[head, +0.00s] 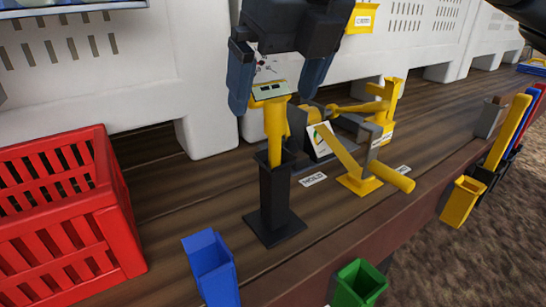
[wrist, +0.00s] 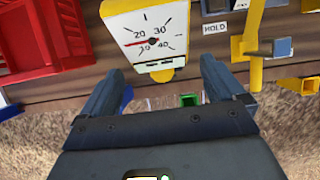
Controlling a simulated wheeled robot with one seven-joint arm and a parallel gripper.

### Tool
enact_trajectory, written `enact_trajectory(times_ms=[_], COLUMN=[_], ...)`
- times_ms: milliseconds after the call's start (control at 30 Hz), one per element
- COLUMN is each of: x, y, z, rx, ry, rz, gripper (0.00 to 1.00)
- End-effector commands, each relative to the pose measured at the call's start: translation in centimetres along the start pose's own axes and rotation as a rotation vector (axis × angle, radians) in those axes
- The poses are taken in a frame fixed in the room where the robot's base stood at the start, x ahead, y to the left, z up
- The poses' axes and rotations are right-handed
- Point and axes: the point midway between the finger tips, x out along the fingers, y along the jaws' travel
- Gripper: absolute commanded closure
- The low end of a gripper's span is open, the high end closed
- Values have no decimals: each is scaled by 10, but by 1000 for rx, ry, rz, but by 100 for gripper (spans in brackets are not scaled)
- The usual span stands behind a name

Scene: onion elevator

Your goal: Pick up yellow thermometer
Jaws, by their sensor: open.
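The yellow thermometer (head: 275,130) stands upright in a black holder (head: 273,205) on the wooden bench. Its wide head with a white dial (wrist: 152,38) shows in the wrist view, just ahead of my fingers. My gripper (head: 262,108) is open above the holder in the head view, with one dark blue finger on each side of the thermometer's head.
A red crate (head: 62,215) stands at the left. A blue holder (head: 212,265) and a green holder (head: 357,285) are at the front edge. A yellow tool on a stand (head: 360,183) is close at right. White perforated panels (head: 150,60) rise behind.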

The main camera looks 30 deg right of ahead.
Motion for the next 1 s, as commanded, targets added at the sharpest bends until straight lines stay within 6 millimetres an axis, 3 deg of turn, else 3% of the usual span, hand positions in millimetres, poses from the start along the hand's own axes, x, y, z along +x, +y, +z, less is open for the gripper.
enact_trajectory(times_ms=[400,667,1000], x=[49,53,53], y=[-2,-2,-2], z=[5,5,5], rx=[-1,-2,-2], ry=[3,0,0], rz=[3,2,3], gripper=[4,4,35])
